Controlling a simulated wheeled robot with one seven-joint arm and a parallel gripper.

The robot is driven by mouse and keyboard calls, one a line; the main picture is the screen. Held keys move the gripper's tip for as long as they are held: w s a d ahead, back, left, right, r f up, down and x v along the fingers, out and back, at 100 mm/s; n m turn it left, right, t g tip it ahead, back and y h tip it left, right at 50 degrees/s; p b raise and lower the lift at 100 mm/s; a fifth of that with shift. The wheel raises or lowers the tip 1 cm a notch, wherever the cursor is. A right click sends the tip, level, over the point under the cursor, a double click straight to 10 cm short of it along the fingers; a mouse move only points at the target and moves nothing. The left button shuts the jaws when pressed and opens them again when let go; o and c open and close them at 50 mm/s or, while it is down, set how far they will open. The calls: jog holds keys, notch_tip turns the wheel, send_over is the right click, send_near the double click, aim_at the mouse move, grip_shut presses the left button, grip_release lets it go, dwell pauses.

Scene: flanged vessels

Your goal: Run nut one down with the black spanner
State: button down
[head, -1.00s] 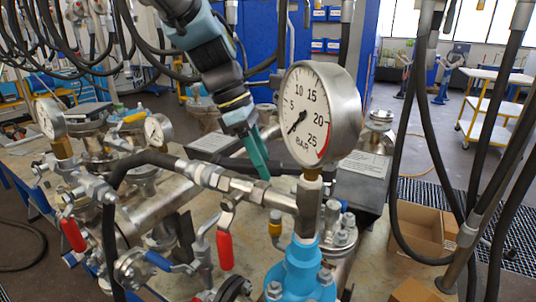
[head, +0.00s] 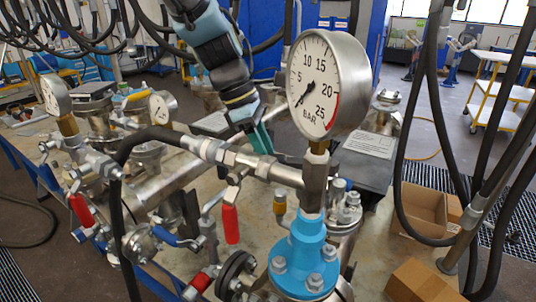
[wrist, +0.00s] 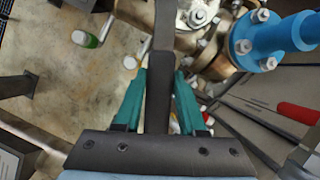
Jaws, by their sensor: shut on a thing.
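My gripper (wrist: 160,85) has teal fingers and is shut on the black spanner (wrist: 157,105), a dark flat bar running up between the fingers in the wrist view. The spanner's far end leaves the top of that view. Just right of it stands a metal flange with bolts and nuts (wrist: 198,17). I cannot tell which nut is nut one, or whether the spanner touches any. In the head view my gripper (head: 262,140) points down behind the pipe, left of the big pressure gauge (head: 315,85). The spanner cannot be made out clearly there.
A blue flanged fitting (head: 302,258) stands below the gauge and also shows in the wrist view (wrist: 258,42). A black hose (head: 125,160), a red-handled valve (head: 231,224) and pipework crowd the front. Cardboard boxes (head: 424,210) are at right. Bare bench (wrist: 50,110) shows at left.

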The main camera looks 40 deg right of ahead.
jog(key=shift+f+b, duration=0.5)
jog(key=shift+f, duration=0.45)
jog(key=shift+w+d+r+m+p, duration=0.15)
jog(key=shift+w+d+m+p, duration=0.2)
jog(key=shift+p, duration=0.2)
jog(key=w+d+r+m+g+y, duration=0.1)
jog(key=d+r+m+y, duration=0.3)
jog(key=d+m, duration=0.6)
jog(key=shift+w+d+r, duration=0.3)
jog(key=shift+w+r, duration=0.05)
jog(key=shift+w, duration=0.1)
jog(key=shift+r+m, duration=0.1)
jog(key=shift+m, duration=0.15)
